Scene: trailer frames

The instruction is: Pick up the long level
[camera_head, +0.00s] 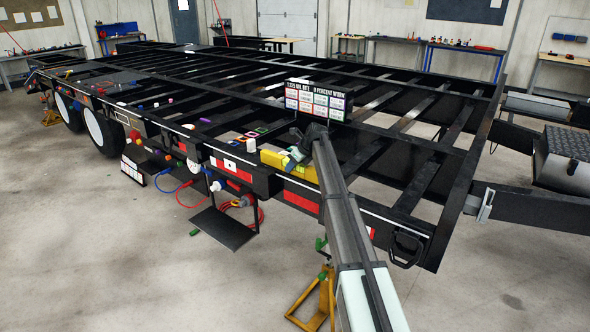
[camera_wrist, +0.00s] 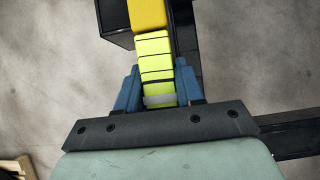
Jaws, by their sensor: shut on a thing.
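The long level (camera_head: 273,159) is a yellow bar along the near side rail of the black trailer frame, just left of the sign. My gripper (camera_head: 294,160) is at it, and the arm reaches in from the lower right. In the wrist view, the yellow-green level with dark cross lines (camera_wrist: 154,62) runs up between the two blue fingers of my gripper (camera_wrist: 157,88). The fingers are shut on it. An orange-yellow part (camera_wrist: 147,14) lies beyond, at the top edge. Whether the level touches the rail cannot be told.
A sign board (camera_head: 318,101) stands just behind my gripper. A black step (camera_head: 226,228) hangs below the rail. The floor (camera_head: 120,270) in front is mostly open.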

